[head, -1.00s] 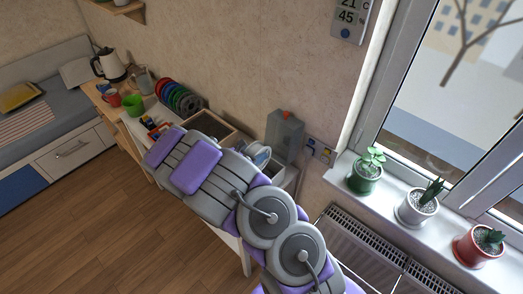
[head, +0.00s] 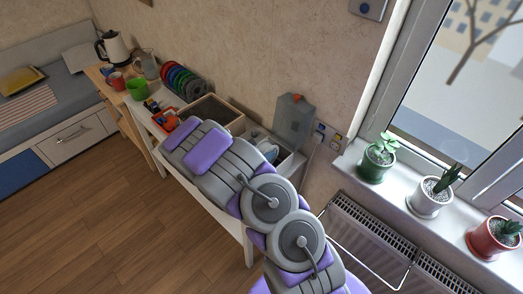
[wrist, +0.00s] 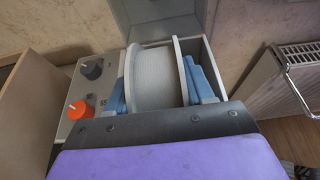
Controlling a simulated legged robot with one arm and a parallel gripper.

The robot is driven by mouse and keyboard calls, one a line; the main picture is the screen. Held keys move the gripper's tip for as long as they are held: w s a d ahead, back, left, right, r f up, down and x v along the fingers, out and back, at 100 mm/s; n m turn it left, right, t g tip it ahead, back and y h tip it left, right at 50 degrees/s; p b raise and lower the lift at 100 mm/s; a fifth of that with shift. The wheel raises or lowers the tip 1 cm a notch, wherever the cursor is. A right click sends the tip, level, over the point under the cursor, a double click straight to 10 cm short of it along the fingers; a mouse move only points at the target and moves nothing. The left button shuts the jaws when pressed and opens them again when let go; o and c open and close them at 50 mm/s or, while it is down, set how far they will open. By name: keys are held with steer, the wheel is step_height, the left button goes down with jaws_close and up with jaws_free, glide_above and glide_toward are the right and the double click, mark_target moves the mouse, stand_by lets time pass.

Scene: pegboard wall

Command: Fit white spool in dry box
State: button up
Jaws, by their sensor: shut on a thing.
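The white spool (wrist: 152,76) sits between the blue fingers of my gripper (wrist: 160,88) in the wrist view, and the gripper is shut on it. The spool is upright, with its rim facing the camera. It is at the mouth of the grey dry box (wrist: 208,52), between the side walls, with the lid (wrist: 165,10) raised behind. I cannot tell whether it touches the bottom, which is hidden. In the head view the dry box (head: 286,163) is at the right end of the table, its lid (head: 294,121) standing up. My arm hides most of the gripper there.
A panel with a black knob (wrist: 91,68) and an orange knob (wrist: 77,110) is left of the spool. Coloured spools (head: 183,82) and a wooden-rimmed tray (head: 215,112) stand farther left on the table. A radiator (head: 365,235) and potted plants are at right.

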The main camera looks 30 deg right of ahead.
steer(key=d, duration=0.1)
steer(key=d+f, duration=0.1)
steer(key=shift+d, duration=0.35)
steer(key=shift+c, duration=0.6)
steer(key=shift+s+d, duration=0.15)
steer(key=shift+d, duration=0.1)
jaws_close()
steer(key=shift+a+f, duration=0.1)
steer(key=shift+a, duration=1.1)
steer(key=shift+d, duration=0.55)
steer(key=o, duration=1)
jaws_free()
steer(key=o, duration=0.5)
steer(key=shift+a, duration=0.5)
steer(key=shift+d, duration=0.15)
